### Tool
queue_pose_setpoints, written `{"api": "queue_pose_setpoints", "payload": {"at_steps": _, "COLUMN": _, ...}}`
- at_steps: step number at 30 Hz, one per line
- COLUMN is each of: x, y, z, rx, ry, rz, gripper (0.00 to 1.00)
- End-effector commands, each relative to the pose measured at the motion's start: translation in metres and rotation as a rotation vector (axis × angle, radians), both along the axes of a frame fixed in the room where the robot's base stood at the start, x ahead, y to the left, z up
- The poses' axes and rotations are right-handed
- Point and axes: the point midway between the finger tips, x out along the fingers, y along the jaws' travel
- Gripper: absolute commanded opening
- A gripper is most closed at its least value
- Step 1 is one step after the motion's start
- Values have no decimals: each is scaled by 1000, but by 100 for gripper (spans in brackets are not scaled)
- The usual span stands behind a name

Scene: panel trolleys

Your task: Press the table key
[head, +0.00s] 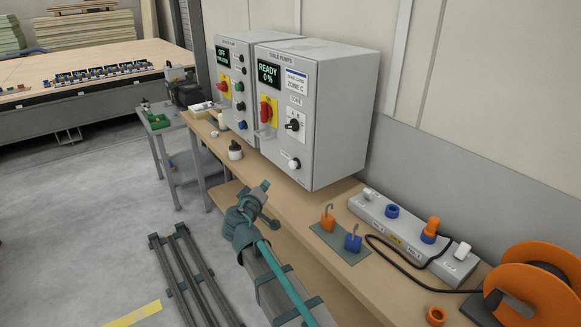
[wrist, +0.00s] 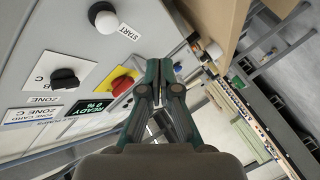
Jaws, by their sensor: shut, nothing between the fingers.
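The near grey control box (head: 335,105) is lettered as pumps, with a display (head: 268,73) reading READY 0 %. It carries a red rotary switch on yellow (head: 266,110), a black selector knob (head: 292,125) and a white round button (head: 294,164). The wrist view shows the white button (wrist: 104,19) beside a START label, the black knob (wrist: 65,78) and the red switch (wrist: 122,86). No part is plainly lettered "table key". My gripper (head: 265,186) is in front of and below the box; in the wrist view (wrist: 160,66) its fingers are shut, empty and apart from the panel.
A second control box (head: 232,65) with an OFF display stands behind. Both are above a wooden bench (head: 341,279). It bears a power strip (head: 395,224), orange and blue padlocks (head: 353,243), an orange cable reel (head: 540,290) and a small jar (head: 235,152). Open floor lies left.

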Motion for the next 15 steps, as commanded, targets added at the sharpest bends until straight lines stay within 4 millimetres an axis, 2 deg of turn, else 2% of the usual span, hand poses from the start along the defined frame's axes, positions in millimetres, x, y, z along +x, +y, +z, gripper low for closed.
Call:
{"api": "queue_pose_setpoints", "payload": {"at_steps": 1, "x": 6, "y": 5, "z": 9, "rx": -11, "ry": -36, "rz": 16, "gripper": 0}}
{"api": "queue_pose_setpoints", "payload": {"at_steps": 6, "x": 10, "y": 14, "z": 24, "rx": -17, "ry": -111, "rz": 61, "gripper": 0}}
{"api": "queue_pose_setpoints", "payload": {"at_steps": 15, "x": 10, "y": 16, "z": 24, "rx": 16, "ry": -117, "rz": 66, "gripper": 0}}
